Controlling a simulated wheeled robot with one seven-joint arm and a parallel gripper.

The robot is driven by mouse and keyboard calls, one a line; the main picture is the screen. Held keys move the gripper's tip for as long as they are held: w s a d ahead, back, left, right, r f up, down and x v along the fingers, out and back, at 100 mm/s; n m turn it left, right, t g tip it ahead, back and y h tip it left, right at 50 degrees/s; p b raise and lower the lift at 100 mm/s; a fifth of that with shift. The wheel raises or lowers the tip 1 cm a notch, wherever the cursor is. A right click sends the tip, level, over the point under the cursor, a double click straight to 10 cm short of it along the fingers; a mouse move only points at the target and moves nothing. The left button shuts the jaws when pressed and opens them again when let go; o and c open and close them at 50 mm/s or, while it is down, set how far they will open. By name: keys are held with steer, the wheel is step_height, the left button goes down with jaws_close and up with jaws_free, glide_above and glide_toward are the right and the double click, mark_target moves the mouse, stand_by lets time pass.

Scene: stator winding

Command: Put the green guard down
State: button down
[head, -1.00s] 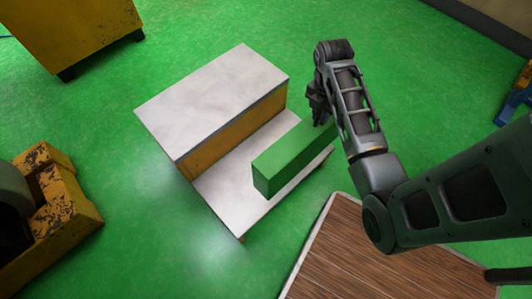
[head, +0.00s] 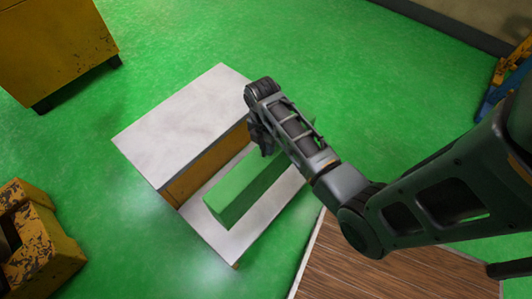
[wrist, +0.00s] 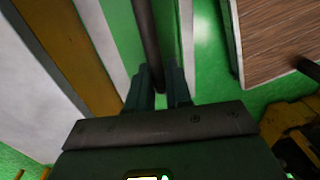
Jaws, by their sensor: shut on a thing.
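The green guard (head: 235,194) is a long, smooth green block. In the head view it lies lengthwise over the lower white shelf (head: 232,244) of a two-level bench, beside the yellow riser. I cannot tell whether it touches the shelf. My gripper (head: 264,142) is at the guard's far end, partly hidden by my arm, and is shut on it. In the wrist view my gripper's fingers (wrist: 159,88) are close together around a dark bar (wrist: 147,35) that runs along the green guard (wrist: 173,35).
The bench's raised white top (head: 180,125) stands left of the guard. A brown wood-topped surface (head: 370,262) is at the lower right. A yellow cabinet (head: 55,50) stands at upper left, and worn yellow equipment (head: 40,240) at lower left. Green floor (head: 345,75) is clear behind.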

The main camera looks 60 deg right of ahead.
steer(key=shift+w+f+b, duration=0.1)
steer(key=shift+f+b, duration=0.6)
steer(key=shift+f, duration=1.4)
steer(key=c, duration=1)
jaws_free()
steer(key=shift+a, duration=0.1)
steer(key=shift+c, duration=0.2)
